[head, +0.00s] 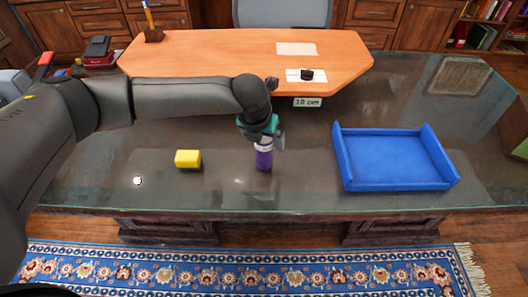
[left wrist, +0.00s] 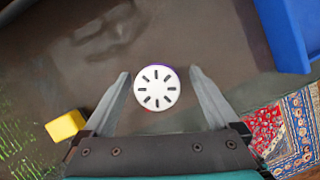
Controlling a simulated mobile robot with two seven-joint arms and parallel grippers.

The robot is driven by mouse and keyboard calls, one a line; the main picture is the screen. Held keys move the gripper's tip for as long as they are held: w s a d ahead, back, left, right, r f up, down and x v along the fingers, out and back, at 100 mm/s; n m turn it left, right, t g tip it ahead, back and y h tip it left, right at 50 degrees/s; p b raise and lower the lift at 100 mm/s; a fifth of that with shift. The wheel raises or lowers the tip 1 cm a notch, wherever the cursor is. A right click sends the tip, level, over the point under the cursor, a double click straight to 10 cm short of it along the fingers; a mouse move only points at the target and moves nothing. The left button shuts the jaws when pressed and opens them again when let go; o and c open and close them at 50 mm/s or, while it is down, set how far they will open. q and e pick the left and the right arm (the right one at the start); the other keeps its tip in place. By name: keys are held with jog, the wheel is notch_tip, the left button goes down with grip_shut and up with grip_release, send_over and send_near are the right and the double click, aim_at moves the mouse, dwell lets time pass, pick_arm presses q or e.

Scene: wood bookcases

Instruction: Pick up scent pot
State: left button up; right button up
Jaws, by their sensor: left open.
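The scent pot (head: 264,156) is a small purple cylinder standing upright on the dark glass-topped desk. In the left wrist view its round white lid (left wrist: 156,88) with dark radial slots shows from above. My left gripper (head: 262,140) is directly over the pot, pointing down. In the left wrist view the left gripper's two fingers (left wrist: 160,88) are open, one on each side of the lid, with a gap visible on both sides. In the head view the gripper covers the pot's top. My right gripper is not in view.
A yellow block (head: 188,159) lies left of the pot. A blue tray (head: 395,160) stands to the right. The desk's front edge is close.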

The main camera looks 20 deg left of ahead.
pick_arm(q)
jog(key=x, duration=0.3)
jog(key=shift+f+b, duration=0.35)
jog(key=shift+b, duration=0.05)
jog(key=shift+w+f, duration=0.15)
jog(key=shift+f, duration=0.05)
jog(key=c, duration=0.7)
jog(key=shift+a, duration=0.1)
grip_shut()
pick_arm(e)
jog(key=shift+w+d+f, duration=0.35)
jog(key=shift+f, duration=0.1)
